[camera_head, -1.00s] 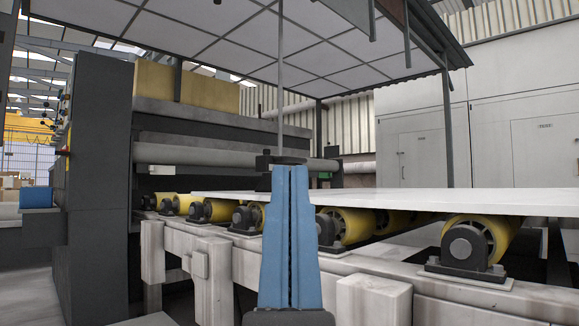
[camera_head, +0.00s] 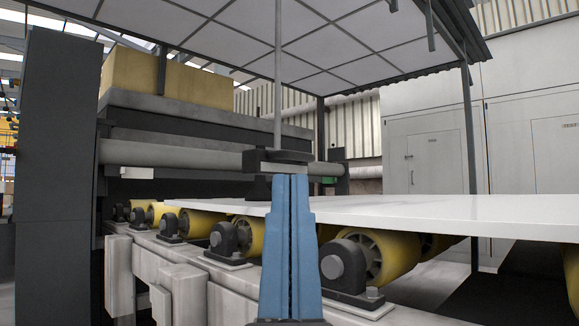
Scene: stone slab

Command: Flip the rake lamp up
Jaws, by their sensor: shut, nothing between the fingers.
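My gripper (camera_head: 291,182) points up and away from me at the centre, its two blue fingers closed together with nothing between them. Just beyond the fingertips is a dark mount (camera_head: 262,160) at the near edge of the slab. A thin grey upright rod (camera_head: 278,75) rises from it and leaves the top of the view. This may be part of the rake lamp, but no lamp head shows and I cannot tell. The fingers hide part of the mount, and contact is unclear. The pale stone slab (camera_head: 420,208) lies flat.
Yellow rollers (camera_head: 384,259) with black bearing blocks (camera_head: 343,266) carry the slab above a pale frame (camera_head: 190,297). A dark machine column (camera_head: 52,180) stands at the left. A panelled canopy (camera_head: 340,35) hangs overhead, and a grey post (camera_head: 470,150) stands at the right.

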